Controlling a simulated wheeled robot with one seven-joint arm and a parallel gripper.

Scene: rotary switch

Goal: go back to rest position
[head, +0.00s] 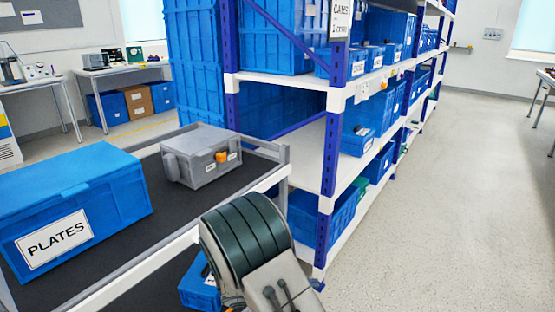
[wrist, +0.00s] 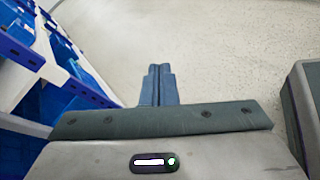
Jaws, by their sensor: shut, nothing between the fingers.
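My gripper (wrist: 158,80) shows in the wrist view with its two blue-grey fingers together and nothing between them. It points out over bare floor, to the right of the blue shelving. In the head view my arm rises at the bottom centre, in front of the trolley's right end, and my fingers are not visible there. The grey switch box (head: 203,157) with an orange rotary knob (head: 221,157) sits on the trolley's black top. My gripper is apart from it. The knob's exact setting is too small to tell.
A blue PLATES crate (head: 75,205) stands on the trolley (head: 128,271), left of the switch box. Blue shelving (head: 333,150) with several crates stands behind and right of the trolley. A small blue bin (head: 199,290) is low beside my arm. The floor at right (head: 455,220) is clear.

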